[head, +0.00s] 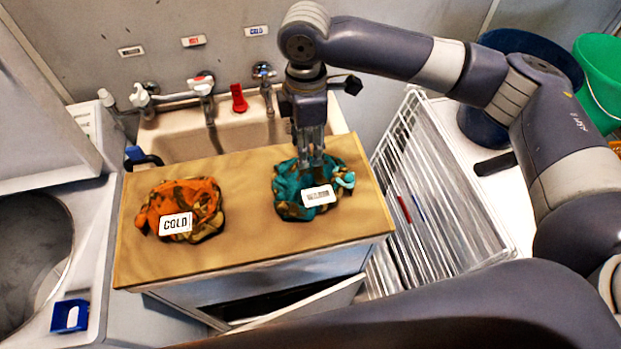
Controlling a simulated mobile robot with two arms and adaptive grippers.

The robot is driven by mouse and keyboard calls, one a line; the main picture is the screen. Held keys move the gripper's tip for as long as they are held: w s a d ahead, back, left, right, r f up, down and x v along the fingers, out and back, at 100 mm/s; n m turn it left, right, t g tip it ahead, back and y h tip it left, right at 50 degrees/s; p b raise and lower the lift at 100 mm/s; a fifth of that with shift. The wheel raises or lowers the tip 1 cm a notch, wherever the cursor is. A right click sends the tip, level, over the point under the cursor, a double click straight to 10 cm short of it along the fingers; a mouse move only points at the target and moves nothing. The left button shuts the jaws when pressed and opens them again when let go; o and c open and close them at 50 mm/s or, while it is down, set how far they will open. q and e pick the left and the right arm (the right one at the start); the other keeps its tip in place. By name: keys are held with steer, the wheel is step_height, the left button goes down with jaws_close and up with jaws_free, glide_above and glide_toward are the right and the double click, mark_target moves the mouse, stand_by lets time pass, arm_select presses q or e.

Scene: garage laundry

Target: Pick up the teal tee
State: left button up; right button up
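The teal tee (287,183) is a crumpled teal and brown bundle on the right half of the wooden board (245,228). A white label (318,195) lies on its front; I cannot read its text. My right gripper (311,163) points down over the back of the tee. Its fingertips are at or just above the cloth, and contact is hard to judge. The fingers look close together, and whether they grip cloth is not clear. My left gripper is not in view.
An orange patterned bundle (200,191) labelled COLD lies on the board's left half. Behind is a sink (180,138) with taps. A white drying rack (440,190) stands at right, with dark blue (530,45) and green (598,75) buckets beyond. A blue box (70,316) is lower left.

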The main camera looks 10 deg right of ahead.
mark_target(312, 176)
steer(key=shift+w+d+f, duration=0.1)
steer(key=shift+f, duration=0.3)
step_height(312, 176, down, 4)
steer(key=shift+w+d+r+p, duration=0.15)
steer(key=shift+r+p, duration=0.1)
steer(key=shift+p, duration=0.65)
steer(key=shift+f, duration=0.45)
jaws_close()
